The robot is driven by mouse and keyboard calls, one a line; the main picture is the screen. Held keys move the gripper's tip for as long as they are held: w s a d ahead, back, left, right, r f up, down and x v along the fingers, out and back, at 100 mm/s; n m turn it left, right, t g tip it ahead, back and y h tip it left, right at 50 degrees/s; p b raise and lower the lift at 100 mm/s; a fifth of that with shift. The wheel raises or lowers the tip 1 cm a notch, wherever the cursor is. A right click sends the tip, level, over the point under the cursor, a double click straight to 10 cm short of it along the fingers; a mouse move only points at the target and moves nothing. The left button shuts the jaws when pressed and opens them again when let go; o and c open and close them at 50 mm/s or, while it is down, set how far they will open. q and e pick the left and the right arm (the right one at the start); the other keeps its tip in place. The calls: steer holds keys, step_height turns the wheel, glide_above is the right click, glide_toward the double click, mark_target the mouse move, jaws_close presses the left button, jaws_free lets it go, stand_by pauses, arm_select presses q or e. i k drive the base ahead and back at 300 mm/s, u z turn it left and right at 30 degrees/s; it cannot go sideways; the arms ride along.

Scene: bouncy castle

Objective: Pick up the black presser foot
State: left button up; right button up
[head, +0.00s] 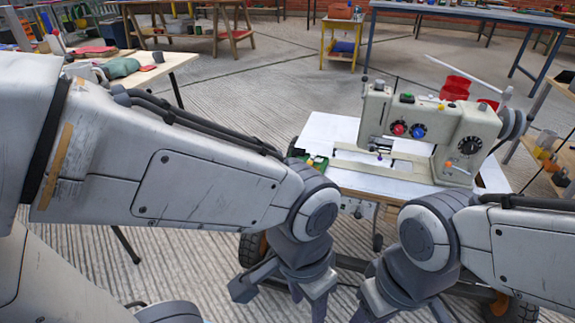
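I cannot make out the black presser foot for certain. A cream sewing machine (465,135) stands on a white-topped table (335,127). A green tray (317,161) with small items lies at the table's left edge, partly hidden by my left arm. My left gripper (280,292) hangs in front of the table, below its top, with its fingers apart and nothing seen between them. My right gripper (405,312) is low in front of the table too. Its fingers look apart, and their tips are cut off by the bottom edge.
Red containers (456,87) stand behind the sewing machine. A side table (150,66) with cloth is at the left. Wooden shelves (550,165) with items are at the right. A blue-framed table (470,12) and a small yellow stand (341,38) are farther back. The grey ribbed floor between is open.

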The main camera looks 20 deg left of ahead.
mark_target(296, 152)
steer(key=z, duration=0.35)
steer(key=i, duration=1.05)
steer(key=u, duration=0.7)
